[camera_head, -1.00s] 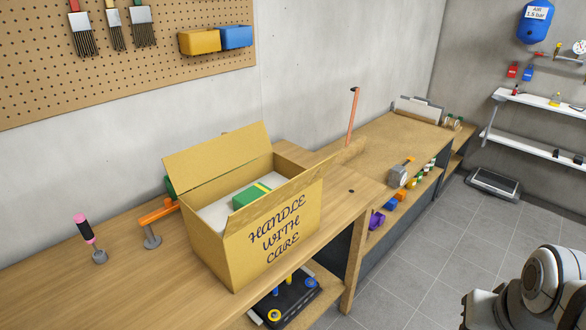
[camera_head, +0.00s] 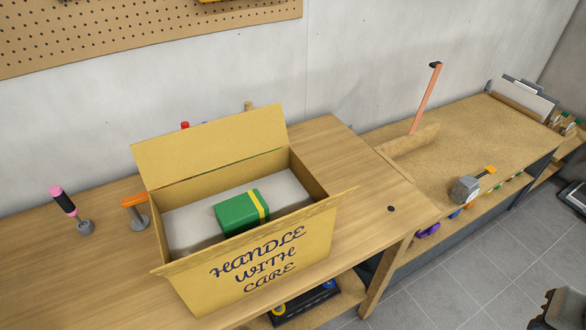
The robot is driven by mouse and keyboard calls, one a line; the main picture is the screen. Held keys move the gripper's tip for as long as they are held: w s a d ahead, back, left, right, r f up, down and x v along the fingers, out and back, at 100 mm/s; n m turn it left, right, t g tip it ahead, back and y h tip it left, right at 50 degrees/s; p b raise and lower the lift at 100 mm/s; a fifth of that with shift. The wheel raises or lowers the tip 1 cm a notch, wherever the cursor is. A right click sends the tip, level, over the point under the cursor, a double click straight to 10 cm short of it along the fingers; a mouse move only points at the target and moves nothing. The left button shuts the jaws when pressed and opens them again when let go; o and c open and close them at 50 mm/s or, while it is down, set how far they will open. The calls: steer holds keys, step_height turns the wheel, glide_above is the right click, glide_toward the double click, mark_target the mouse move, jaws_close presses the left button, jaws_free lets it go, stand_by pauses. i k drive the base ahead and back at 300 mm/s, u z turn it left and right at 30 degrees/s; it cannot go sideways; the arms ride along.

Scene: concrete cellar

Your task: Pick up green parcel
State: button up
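The green parcel (camera_head: 237,214) with a yellow band lies inside an open cardboard box (camera_head: 250,275) marked "HANDLE WITH CARE". It rests on a pale grey-white filling, and its top and one side show. The box stands on the wooden workbench with its flaps open. A dark part of my arm's end, seemingly my gripper (camera_head: 562,310), shows at the bottom right corner, cut off by the frame. It is far to the right of the box, and its fingers cannot be made out.
Two upright tools (camera_head: 69,207) (camera_head: 136,213) stand left of the box. The raised back flap (camera_head: 210,143) and the box walls surround the parcel. A hammer-like tool (camera_head: 467,188) and a thin orange rod (camera_head: 425,98) are on the right bench. Bare bench (camera_head: 340,160) lies right of the box.

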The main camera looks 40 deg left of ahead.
mark_target(236, 215)
steer(key=u, duration=2.25)
steer(key=k, duration=0.95)
steer(key=i, duration=0.95)
steer(key=u, duration=0.05)
